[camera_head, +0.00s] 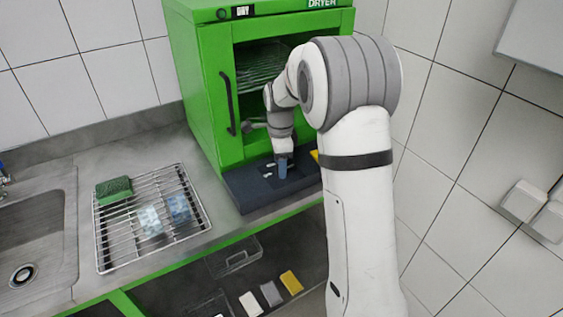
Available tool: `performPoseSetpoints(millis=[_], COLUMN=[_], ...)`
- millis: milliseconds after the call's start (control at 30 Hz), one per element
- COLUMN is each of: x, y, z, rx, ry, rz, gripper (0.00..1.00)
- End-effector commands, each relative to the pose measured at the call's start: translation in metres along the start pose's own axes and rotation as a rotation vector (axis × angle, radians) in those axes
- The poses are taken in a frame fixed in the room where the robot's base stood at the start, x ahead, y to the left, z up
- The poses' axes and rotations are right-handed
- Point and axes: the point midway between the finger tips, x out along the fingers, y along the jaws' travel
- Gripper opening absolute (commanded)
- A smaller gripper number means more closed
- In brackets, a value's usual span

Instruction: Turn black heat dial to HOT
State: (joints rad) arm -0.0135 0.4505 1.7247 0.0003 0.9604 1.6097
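The green dryer (205,85) stands on the counter against the wall. A small dark round knob (222,14) sits on its top front strip, left of a small black label. It may be the heat dial; its pointer and any HOT mark are too small to read. My gripper (282,165) points down over a dark block (250,195) in front of the dryer, well below and right of the knob. A bluish-grey piece shows at its tip; I cannot tell whether it is a finger or a held thing. My arm covers the dryer's right side.
The dryer front has a black handle (228,100) and an opening with a wire rack (258,65). A wire drying rack (120,245) holds a green sponge (114,190) and two bluish pieces. A sink (30,235) is at left. Coloured pieces (270,293) lie on the lower shelf.

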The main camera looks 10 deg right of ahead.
Motion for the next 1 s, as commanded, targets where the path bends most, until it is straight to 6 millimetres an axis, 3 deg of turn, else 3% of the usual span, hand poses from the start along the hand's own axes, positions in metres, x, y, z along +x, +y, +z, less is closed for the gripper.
performPoseSetpoints(millis=[267,700,1000], x=[-0.002,-0.066,-0.077], y=[0.001,-0.001,-0.001], z=[0.0,0.0,0.0], rx=[-0.001,0.0,0.0], ry=[0.0,0.0,0.0], rz=[0.003,0.0,0.002], gripper=[0.52,0.52,0.52])
